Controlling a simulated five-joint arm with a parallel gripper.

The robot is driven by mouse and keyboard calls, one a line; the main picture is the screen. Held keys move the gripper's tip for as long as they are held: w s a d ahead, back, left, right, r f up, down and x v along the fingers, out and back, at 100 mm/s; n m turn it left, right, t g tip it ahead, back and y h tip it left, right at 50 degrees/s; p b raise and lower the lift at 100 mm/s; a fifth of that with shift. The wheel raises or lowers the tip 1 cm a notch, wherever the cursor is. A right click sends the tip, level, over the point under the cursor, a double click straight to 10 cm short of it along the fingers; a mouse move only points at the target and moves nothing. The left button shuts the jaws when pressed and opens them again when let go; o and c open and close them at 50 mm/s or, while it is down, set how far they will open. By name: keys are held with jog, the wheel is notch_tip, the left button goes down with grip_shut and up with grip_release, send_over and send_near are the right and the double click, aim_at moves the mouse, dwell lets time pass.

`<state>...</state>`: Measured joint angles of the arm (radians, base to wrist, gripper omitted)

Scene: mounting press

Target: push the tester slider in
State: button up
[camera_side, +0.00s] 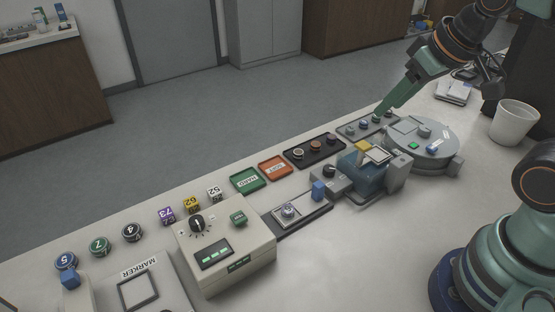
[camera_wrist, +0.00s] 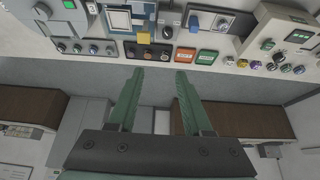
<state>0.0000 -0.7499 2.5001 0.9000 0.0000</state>
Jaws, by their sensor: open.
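The tester is a beige box (camera_side: 226,244) with a black dial, a dark display and green lights. It also shows at the upper right of the wrist view (camera_wrist: 283,42). A dark rail (camera_side: 301,222) runs out from its right side, carrying a slider plate with a round silver piece (camera_side: 288,211). A blue block (camera_side: 318,190) stands at the rail's outer end; it appears as the slider's handle. My gripper (camera_side: 378,116) is well right of and beyond the slider, above the back of the bench. In the wrist view my gripper (camera_wrist: 160,74) is open and empty.
A blue-grey press (camera_side: 364,178) stands right of the rail, with a round grey machine (camera_side: 420,140) beyond. Green (camera_side: 248,180) and orange (camera_side: 275,167) trays and a black tray of pieces (camera_side: 315,151) line the back edge. Numbered pieces (camera_side: 132,232) lie left.

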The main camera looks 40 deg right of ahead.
jog(key=shift+c, duration=0.8)
jog(key=g, duration=0.6)
send_near(319, 184)
notch_tip(319, 184, down, 11)
jog(key=shift+s+r, duration=0.15)
jog(key=shift+r, duration=0.05)
grip_shut()
dwell(0.8)
